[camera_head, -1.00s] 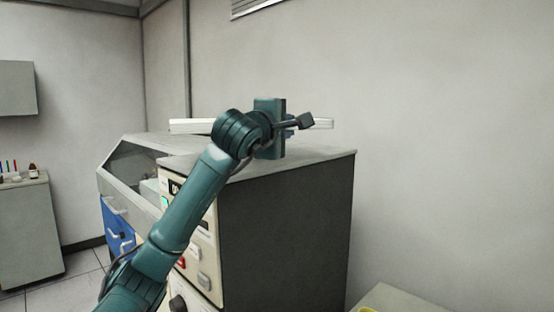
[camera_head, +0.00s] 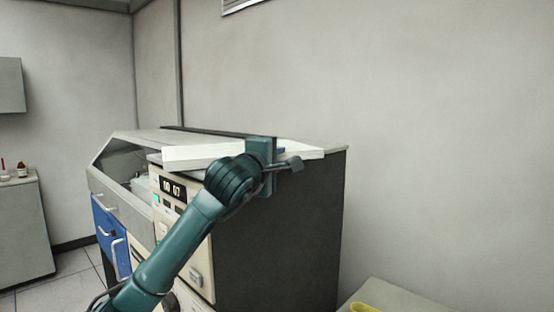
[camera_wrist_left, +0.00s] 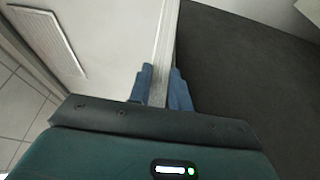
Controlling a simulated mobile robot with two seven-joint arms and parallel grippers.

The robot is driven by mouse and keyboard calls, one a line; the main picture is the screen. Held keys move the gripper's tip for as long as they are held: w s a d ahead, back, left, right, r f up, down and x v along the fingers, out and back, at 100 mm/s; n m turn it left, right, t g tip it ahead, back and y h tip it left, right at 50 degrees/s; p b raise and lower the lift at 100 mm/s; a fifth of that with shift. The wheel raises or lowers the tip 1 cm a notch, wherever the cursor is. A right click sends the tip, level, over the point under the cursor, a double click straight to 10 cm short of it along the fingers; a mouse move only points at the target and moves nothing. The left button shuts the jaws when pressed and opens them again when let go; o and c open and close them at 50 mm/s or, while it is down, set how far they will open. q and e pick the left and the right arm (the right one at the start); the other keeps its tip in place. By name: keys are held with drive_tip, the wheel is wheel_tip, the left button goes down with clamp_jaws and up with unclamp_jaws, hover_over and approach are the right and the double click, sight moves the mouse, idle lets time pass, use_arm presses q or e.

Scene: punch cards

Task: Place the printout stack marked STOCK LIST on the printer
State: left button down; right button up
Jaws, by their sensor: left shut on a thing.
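My left gripper (camera_head: 277,152) is shut on a white printout stack (camera_head: 195,153), a flat slab sticking out on both sides of the gripper. In the left wrist view the two blue fingers (camera_wrist_left: 163,88) close on the pale strip of the stack (camera_wrist_left: 166,50). No STOCK LIST marking is readable. The stack is level with the top of a cream-fronted, dark-sided machine (camera_head: 285,215) with a lit number display. Whether the stack touches that top is hidden. No label shows which machine is the printer. My right gripper is not in view.
A machine with a clear sloping cover and blue door (camera_head: 105,220) adjoins on the left. A dark raised strip (camera_head: 205,131) runs along the back of the top. A low pale surface with a yellow object (camera_head: 362,307) is at lower right. A cabinet (camera_head: 25,230) stands far left.

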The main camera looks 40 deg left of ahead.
use_arm(q)
drive_tip(key=c, duration=1.3)
unclamp_jaws()
